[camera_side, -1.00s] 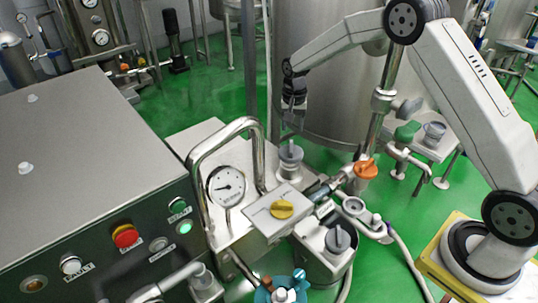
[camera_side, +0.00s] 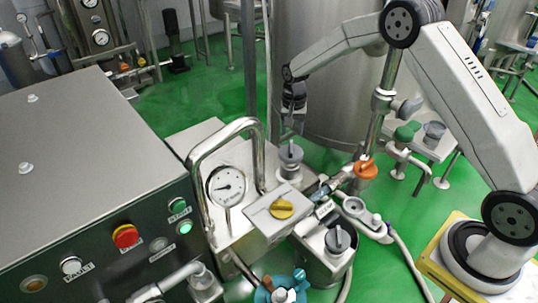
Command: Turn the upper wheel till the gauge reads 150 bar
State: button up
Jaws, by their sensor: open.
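The upper wheel (camera_side: 291,153) is a grey knob on a pale cylindrical base, right of the tall bent steel pipe. My gripper (camera_side: 292,133) points down just above this wheel, with its fingers open. The fingers are small and dark here, and I cannot tell whether they touch the wheel's top. The round white gauge (camera_side: 227,186) stands left of the wheel, inside the pipe's bend. Its needle points roughly left; the scale is too small to read. A similar lower grey wheel (camera_side: 338,240) sits nearer the camera.
A yellow knob (camera_side: 282,208) on a steel block, an orange handle (camera_side: 365,169) and a blue fitting (camera_side: 281,291) are close by. The bent steel pipe (camera_side: 259,150) rises beside the upper wheel. A control panel with a red button (camera_side: 125,236) is at left.

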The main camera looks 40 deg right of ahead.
aim_at(291, 145)
jog(key=shift+f, duration=3.2)
grip_shut()
